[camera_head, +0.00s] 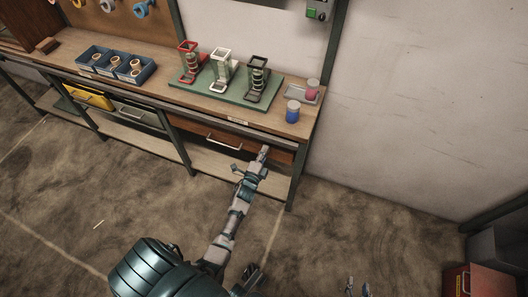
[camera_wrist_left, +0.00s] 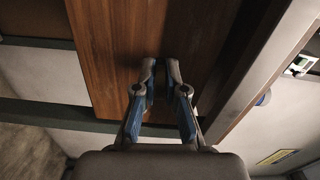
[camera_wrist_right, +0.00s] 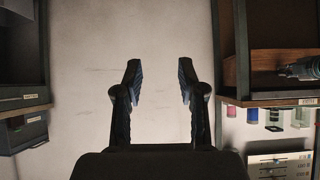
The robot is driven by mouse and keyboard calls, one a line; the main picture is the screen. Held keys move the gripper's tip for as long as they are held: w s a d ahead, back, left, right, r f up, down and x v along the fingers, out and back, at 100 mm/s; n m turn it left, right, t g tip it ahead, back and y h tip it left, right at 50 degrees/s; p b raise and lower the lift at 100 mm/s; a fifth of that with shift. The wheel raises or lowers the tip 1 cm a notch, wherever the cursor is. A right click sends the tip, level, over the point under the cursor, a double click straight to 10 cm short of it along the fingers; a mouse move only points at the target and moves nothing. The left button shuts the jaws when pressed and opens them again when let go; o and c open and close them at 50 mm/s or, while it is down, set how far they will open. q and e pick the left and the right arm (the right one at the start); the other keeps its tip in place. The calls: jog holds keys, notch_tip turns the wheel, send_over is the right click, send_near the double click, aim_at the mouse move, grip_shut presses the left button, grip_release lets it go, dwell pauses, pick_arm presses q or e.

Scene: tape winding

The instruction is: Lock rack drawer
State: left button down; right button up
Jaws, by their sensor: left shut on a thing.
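The rack drawer (camera_head: 200,131) has a brown wooden front under the right part of the workbench, with a pale bar handle (camera_head: 224,143). It looks pushed in. My left gripper (camera_head: 264,151) is at the right end of this front, right of the handle. In the left wrist view its fingers (camera_wrist_left: 160,72) close together against the wood (camera_wrist_left: 105,40); the small thing between them is mostly hidden, so I cannot tell its shape. My right gripper (camera_wrist_right: 158,88) is open and empty, away from the bench. Its fingertips show at the bottom of the head view (camera_head: 358,289).
The workbench top (camera_head: 150,73) carries blue bins (camera_head: 115,66), a green board (camera_head: 205,80) with three stands, a blue jar (camera_head: 292,112) and a red jar (camera_head: 312,89). A red-and-grey cabinet (camera_head: 480,281) is at lower right. The floor between is clear.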

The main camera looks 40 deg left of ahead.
pick_arm(q)
jog(key=shift+d+n, duration=0.1)
jog(key=shift+n, duration=0.6)
jog(key=n+p, duration=0.3)
jog(key=n, duration=0.7)
jog(key=shift+w+n+p, duration=0.1)
jog(key=shift+n+p, duration=0.2)
jog(key=shift+n, duration=0.6)
jog(key=shift+f+n+p, duration=0.1)
jog(key=shift+n+p, duration=0.25)
jog(key=shift+n, duration=1.35)
pick_arm(e)
jog(key=s+d+f+g+h, duration=0.1)
jog(key=s+d+f+g, duration=0.1)
jog(key=s, duration=0.3)
jog(key=s+d+f+g, duration=0.2)
jog(key=s+f+g, duration=0.1)
jog(key=s+g, duration=0.2)
jog(key=shift+s+h, duration=0.4)
jog(key=shift+s, duration=0.4)
jog(key=shift+f, duration=0.3)
pick_arm(q)
jog(key=c, duration=1.3)
grip_release()
pick_arm(e)
jog(key=shift+w, duration=0.1)
